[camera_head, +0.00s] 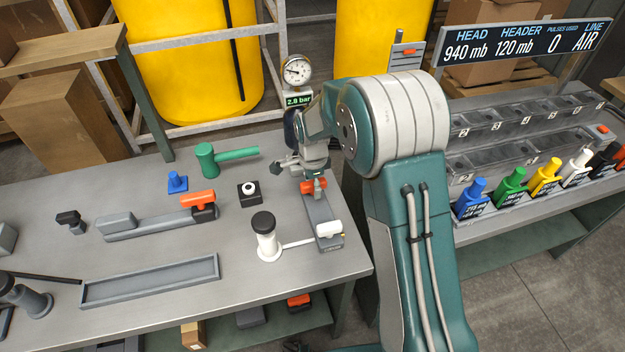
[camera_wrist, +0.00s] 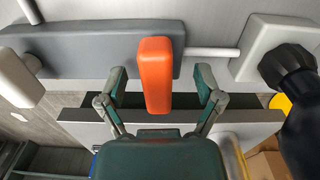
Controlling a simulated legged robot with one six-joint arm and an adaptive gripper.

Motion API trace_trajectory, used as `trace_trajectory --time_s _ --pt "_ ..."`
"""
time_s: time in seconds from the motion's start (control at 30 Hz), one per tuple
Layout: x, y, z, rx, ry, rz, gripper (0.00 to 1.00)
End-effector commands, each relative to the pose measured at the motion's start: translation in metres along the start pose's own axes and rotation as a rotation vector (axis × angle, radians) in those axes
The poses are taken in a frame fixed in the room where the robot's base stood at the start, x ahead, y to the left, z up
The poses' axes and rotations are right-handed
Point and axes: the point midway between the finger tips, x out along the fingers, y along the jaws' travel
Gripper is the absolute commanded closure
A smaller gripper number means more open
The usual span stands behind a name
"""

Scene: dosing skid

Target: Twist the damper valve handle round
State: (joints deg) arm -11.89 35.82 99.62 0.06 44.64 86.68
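An orange handle (camera_wrist: 155,78) stands out from a dark grey valve body (camera_wrist: 85,50) in the wrist view. No label shows that it is the damper valve. My gripper (camera_wrist: 161,74) is open, with one finger on each side of the handle and a visible gap on both sides. In the head view, the orange handle (camera_head: 307,187) shows beneath my gripper (camera_head: 312,180), partly hidden by it. The grey body (camera_head: 318,210) runs toward the bench's front right. A white lever (camera_head: 328,228) sits on its near end.
A white cylinder with a black cap (camera_head: 265,235) stands close by, joined by a thin pipe. A second orange handle (camera_head: 198,198) sits on a long grey body to the left. A green mallet-shaped piece (camera_head: 210,160) lies behind. A gauge (camera_head: 296,70) stands at the back.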

Motion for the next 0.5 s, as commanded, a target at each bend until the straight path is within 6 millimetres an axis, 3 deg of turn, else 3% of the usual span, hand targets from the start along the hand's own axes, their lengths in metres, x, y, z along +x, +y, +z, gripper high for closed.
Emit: trace_trajectory --time_s 0.33,0.5 --pt "-0.002 0.001 0.000 -0.001 0.000 -0.001 0.09" --pt "-0.016 0.000 0.000 -0.001 0.000 -0.002 0.09"
